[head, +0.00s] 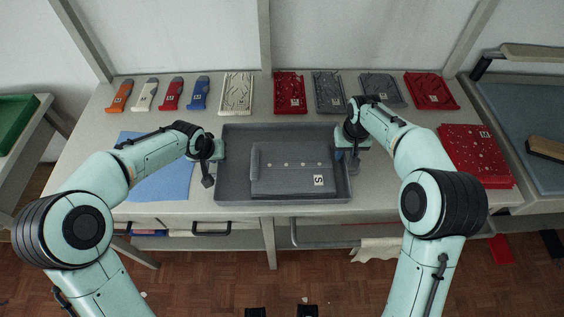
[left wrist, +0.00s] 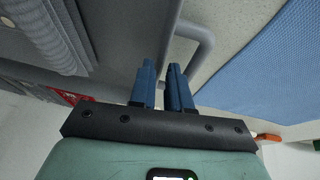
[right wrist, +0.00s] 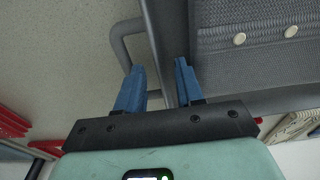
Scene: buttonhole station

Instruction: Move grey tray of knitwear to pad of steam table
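The grey tray (head: 285,199) sits at the front middle of the table, with folded grey knitwear (head: 290,165) in it, buttons and an S label showing. It also shows in the left wrist view (left wrist: 110,35) and right wrist view (right wrist: 172,35). My left gripper (left wrist: 163,75) is at the tray's left wall beside the handle, its fingers close together on the wall. My right gripper (right wrist: 158,72) is at the right wall by the handle, fingers apart on either side of the wall. The steam table's blue-grey pad (head: 515,105) is at the far right, flat.
A wooden-backed tool (head: 545,148) lies on the pad's right side. A red stack (head: 475,155) stands between tray and steam table. A blue mat (head: 165,182) lies left of the tray.

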